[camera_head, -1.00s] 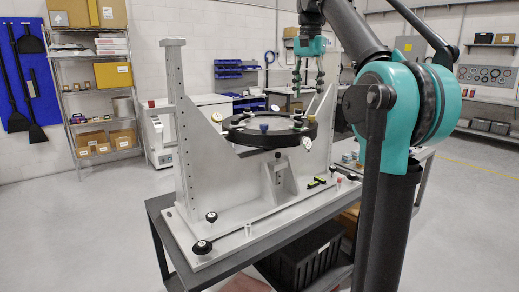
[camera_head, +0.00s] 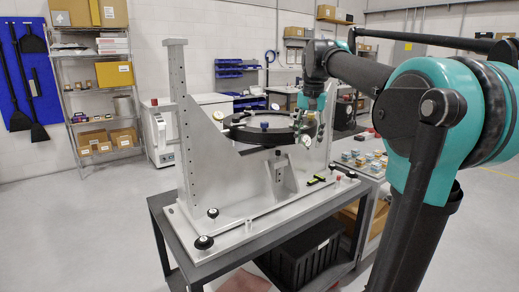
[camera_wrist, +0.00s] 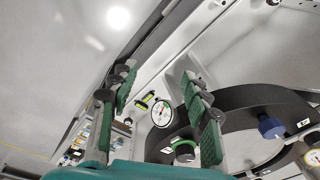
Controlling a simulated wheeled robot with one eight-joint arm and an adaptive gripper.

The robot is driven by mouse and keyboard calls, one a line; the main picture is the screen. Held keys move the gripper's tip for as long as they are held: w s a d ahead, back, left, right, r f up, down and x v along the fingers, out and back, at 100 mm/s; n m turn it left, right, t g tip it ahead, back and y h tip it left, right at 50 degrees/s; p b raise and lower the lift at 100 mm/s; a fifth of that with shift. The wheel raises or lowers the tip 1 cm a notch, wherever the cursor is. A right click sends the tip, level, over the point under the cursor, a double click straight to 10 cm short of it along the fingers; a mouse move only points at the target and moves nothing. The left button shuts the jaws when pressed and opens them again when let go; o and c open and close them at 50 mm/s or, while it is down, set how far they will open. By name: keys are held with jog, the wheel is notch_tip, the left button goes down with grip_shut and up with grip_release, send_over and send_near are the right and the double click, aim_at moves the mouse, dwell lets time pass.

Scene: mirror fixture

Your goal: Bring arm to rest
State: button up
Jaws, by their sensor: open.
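My gripper (camera_head: 309,128) hangs pointing down at the right edge of the black ring (camera_head: 240,134) of the mirror fixture, in the head view. It is open, with nothing between its fingers. In the wrist view, my gripper's two green-padded fingers (camera_wrist: 158,84) stand apart. Beyond them are a round white dial gauge (camera_wrist: 162,113), a green-rimmed knob (camera_wrist: 183,150) and a blue knob (camera_wrist: 270,126) on the ring. The fixture's grey frame (camera_head: 225,180) stands upright on a grey table. Whether a finger touches the ring cannot be told.
A side table (camera_head: 358,162) with small parts stands right of the fixture, close to my arm. A black crate (camera_head: 300,258) sits under the fixture table. Black hand knobs (camera_head: 204,242) stand at the base plate's front. The floor at left is clear.

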jog(key=s+d+f+n+t, duration=0.1)
jog(key=s+f, duration=0.6)
jog(key=f, duration=0.5)
jog(key=s+d+f+n+t, duration=0.1)
jog(key=s+f+n, duration=0.1)
jog(key=s+f, duration=0.6)
jog(key=s+d+f+n, duration=0.1)
jog(key=s+f, duration=0.6)
jog(key=f, duration=0.9)
jog(key=shift+s+f+n+t, duration=0.25)
jog(key=shift+s+n+t, duration=0.1)
jog(key=shift+n+t, duration=0.05)
